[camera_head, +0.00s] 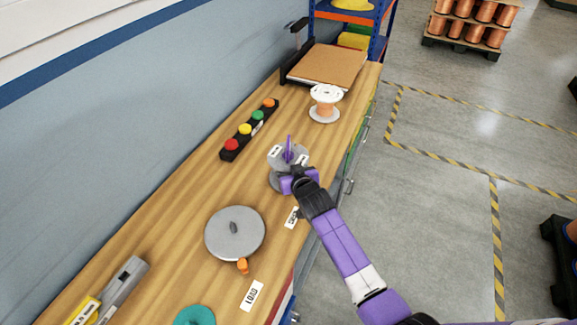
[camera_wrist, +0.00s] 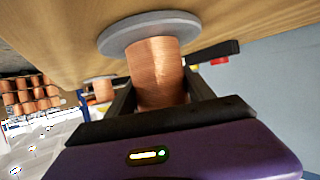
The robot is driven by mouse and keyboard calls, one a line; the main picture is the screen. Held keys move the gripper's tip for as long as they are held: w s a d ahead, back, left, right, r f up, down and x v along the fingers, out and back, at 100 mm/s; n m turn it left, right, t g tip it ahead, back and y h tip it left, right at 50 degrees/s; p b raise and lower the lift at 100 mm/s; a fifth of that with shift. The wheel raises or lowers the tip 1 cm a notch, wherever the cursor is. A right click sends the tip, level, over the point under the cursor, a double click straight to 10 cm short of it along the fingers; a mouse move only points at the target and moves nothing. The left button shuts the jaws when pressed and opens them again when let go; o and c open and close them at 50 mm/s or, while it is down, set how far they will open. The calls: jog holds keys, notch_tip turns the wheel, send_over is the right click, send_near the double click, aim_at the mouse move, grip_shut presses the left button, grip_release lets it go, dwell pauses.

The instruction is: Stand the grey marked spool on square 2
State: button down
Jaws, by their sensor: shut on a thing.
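The grey marked spool (camera_head: 277,153) has a grey upper flange with white marks, and it stands roughly upright. My gripper (camera_head: 291,172) reaches in from the right and is shut on it between the flanges. In the wrist view the copper winding (camera_wrist: 157,72) sits between the two dark fingers, with a grey flange (camera_wrist: 148,27) close to the wooden surface. I cannot tell whether that flange touches the wood. A white label (camera_head: 292,217) lies on the bench in front of the spool; its text is too small to read. Square 2 cannot be made out.
A white-flanged copper spool (camera_head: 325,104) stands farther back on the bench (camera_head: 180,205). A button strip (camera_head: 247,131) lies to the left. A grey disc with a knob (camera_head: 236,234) and a LOAD label (camera_head: 252,296) are nearer. A teal ring (camera_head: 195,316) is at the bottom edge.

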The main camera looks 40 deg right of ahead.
jog(key=shift+c, duration=1.9)
grip_release()
jog(key=shift+r, duration=0.1)
jog(key=b+v, duration=0.1)
jog(key=v, duration=1.1)
